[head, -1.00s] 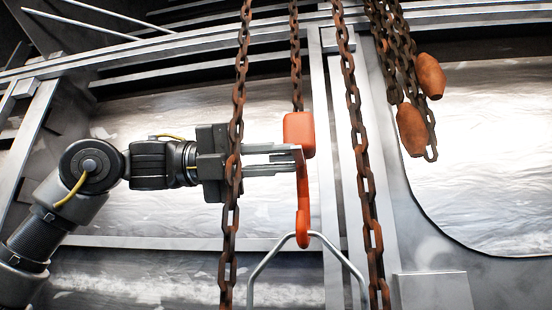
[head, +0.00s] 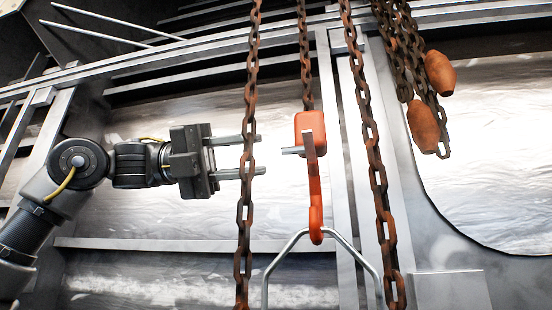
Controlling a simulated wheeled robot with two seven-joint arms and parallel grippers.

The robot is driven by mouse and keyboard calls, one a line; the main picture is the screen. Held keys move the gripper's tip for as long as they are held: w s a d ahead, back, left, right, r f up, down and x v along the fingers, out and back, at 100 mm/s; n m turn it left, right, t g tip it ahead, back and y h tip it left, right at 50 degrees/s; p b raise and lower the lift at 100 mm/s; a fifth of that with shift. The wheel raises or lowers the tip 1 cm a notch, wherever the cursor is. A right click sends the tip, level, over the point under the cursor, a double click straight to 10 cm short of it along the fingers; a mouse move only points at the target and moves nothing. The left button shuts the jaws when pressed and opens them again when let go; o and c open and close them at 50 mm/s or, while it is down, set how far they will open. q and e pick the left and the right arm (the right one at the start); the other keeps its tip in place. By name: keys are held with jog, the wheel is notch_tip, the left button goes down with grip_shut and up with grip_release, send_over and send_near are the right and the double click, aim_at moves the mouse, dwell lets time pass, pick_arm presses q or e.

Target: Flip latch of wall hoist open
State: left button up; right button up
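The wall hoist's orange-red hook (head: 315,200) hangs below an orange block (head: 311,123) on a rusty chain (head: 304,50). A short grey bar, seemingly the latch (head: 292,150), sticks out to the left from just below the block. A grey strip (head: 308,144) lies along the top of the hook. My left gripper (head: 262,155) is left of the hook with its two fingers spread and empty. Its tips are apart from the grey bar. A chain passes in front of the fingers near their tips. My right gripper is not in view.
Rusty chains hang left (head: 247,210) and right (head: 371,160) of the hook. Two orange-brown weights (head: 424,125) hang by chains at the upper right. A bent grey metal handle (head: 325,238) stands at the hook's lower end.

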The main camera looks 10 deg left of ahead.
pick_arm(q)
jog(key=shift+a, duration=2.35)
